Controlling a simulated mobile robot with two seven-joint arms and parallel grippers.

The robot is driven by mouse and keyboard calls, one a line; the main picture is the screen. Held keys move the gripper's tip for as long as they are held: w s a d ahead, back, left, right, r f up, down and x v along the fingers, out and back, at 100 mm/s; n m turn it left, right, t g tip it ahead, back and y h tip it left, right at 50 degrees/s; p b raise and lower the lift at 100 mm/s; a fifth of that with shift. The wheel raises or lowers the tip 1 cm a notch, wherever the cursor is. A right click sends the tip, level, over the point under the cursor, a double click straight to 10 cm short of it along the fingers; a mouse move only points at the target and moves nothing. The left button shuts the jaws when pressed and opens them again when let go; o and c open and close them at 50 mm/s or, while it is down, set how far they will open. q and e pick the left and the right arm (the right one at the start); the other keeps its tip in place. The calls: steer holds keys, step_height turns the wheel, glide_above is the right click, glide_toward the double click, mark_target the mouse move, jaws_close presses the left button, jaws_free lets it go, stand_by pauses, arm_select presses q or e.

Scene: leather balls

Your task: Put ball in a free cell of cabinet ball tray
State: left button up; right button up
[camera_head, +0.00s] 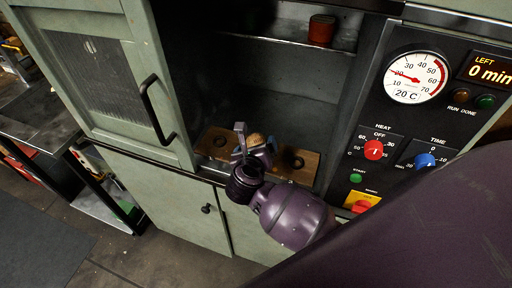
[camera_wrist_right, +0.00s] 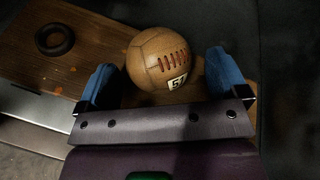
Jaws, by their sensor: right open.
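A brown leather ball (camera_head: 254,140) with red lacing and a white number patch is in the cabinet; it shows large in the right wrist view (camera_wrist_right: 158,58). My right gripper (camera_head: 255,143) reaches into the cabinet and is open, with its blue fingers on either side of the ball. Whether the fingers touch it is unclear. The wooden ball tray (camera_head: 205,148) lies on the cabinet floor; it also shows in the wrist view (camera_wrist_right: 95,52). A dark ring cell (camera_head: 220,141) to the left is empty. Another ring cell (camera_head: 297,162) to the right looks empty. My left gripper is out of view.
The cabinet door (camera_head: 110,85) with a black handle stands open at the left. A shelf (camera_head: 285,42) above holds a red can-like object (camera_head: 321,30). A control panel with a dial (camera_head: 416,77) and knobs is at the right.

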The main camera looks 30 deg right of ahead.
steer(key=shift+r, duration=0.15)
steer(key=b+v, duration=0.1)
steer(key=v, duration=1.1)
